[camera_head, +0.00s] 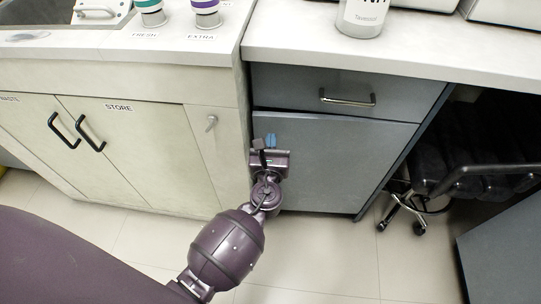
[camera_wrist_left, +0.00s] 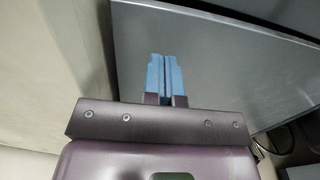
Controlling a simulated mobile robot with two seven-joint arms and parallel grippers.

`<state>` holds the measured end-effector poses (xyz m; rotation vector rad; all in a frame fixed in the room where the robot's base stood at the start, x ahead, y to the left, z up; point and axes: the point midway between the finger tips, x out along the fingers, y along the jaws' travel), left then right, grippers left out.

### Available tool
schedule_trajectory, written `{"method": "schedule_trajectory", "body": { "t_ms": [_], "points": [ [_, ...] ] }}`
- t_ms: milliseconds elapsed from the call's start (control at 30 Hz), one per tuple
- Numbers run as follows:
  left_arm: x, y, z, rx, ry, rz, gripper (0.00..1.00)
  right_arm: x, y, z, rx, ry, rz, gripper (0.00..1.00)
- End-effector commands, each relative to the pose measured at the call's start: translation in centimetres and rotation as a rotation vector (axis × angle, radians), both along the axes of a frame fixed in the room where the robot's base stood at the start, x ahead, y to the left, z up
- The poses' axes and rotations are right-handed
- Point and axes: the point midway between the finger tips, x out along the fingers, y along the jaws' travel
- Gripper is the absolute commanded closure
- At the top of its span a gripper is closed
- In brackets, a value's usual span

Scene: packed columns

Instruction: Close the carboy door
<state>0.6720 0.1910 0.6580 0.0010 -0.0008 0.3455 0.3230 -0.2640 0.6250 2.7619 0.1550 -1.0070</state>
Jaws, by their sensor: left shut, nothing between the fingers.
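The likely carboy door is the plain grey cabinet door (camera_head: 345,165) below a drawer in the head view. It carries no label that I can see. A thin dark line shows along its top edge, wider toward the left; I cannot tell whether the door is fully flush. My left gripper (camera_head: 271,140) is in front of the door's upper left part, with its blue fingertips shut and empty. In the left wrist view the fingertips (camera_wrist_left: 164,76) overlap the grey door panel (camera_wrist_left: 225,70) near its left edge. Contact cannot be told. My right gripper is not in view.
A grey drawer (camera_head: 345,92) with a bar handle (camera_head: 347,98) is above the door. Cream cabinets (camera_head: 150,150) marked STORE stand at left. A white bottle (camera_head: 362,16) stands on the counter. A black chair (camera_head: 470,165) is at right. The floor (camera_head: 320,250) in front is clear.

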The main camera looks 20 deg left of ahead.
Motion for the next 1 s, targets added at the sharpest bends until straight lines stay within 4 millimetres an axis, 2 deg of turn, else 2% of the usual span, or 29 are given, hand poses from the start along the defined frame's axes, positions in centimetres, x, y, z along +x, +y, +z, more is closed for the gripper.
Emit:
{"method": "schedule_trajectory", "body": {
  "t_ms": [100,300,767,1000],
  "points": [
    [1.4,0.5,-0.2,-0.002,0.002,0.001,1.00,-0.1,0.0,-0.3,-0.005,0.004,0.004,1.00],
    [2.6,0.9,-0.1,0.000,0.002,0.000,1.00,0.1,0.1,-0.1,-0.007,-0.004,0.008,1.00],
    [3.0,1.1,0.0,0.000,0.000,-0.005,1.00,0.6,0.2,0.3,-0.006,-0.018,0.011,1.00],
    [5.4,2.0,0.1,0.002,-0.003,-0.072,1.00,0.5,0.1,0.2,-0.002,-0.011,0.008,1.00]
  ]
}}
